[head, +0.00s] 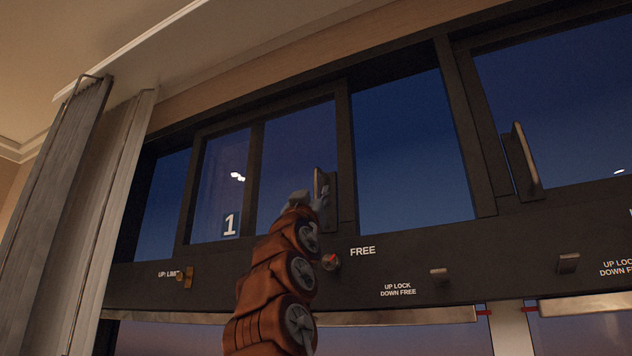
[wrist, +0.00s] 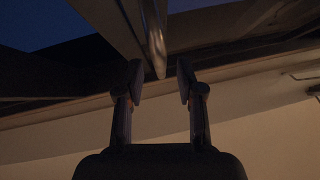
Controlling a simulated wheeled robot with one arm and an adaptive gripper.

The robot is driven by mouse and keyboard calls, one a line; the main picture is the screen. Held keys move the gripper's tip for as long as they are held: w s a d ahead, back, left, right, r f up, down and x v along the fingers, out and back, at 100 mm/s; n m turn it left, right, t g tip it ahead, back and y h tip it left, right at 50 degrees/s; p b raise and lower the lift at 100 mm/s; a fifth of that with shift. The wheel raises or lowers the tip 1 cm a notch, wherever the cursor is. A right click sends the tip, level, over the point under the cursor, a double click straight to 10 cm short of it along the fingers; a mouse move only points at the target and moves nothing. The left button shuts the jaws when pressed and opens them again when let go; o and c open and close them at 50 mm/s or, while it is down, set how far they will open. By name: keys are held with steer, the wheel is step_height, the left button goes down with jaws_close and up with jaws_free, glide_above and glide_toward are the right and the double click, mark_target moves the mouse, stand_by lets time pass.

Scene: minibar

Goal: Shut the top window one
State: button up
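The top window one (head: 290,150) is a dark-framed pane with a white "1" label (head: 230,224) at its lower left. Its upright handle (head: 320,181) stands on the right side of its frame. My gripper (head: 314,202) is raised to the handle's lower part, which it partly covers in the head view. In the wrist view, my gripper (wrist: 158,82) has its two fingers apart. The lower end of the handle (wrist: 156,45) shows ahead of and between the fingertips. I cannot tell whether a finger touches it.
A second handle (head: 525,160) stands on the window to the right. A lower rail carries small latches (head: 439,275), a brass one (head: 184,277) and a red-marked knob (head: 330,261) beside my arm. A grey curtain (head: 55,200) hangs at the left. The ceiling is close above.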

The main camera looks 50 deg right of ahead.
steer(key=shift+p+x, duration=0.85)
steer(key=shift+x, duration=0.3)
jaws_close()
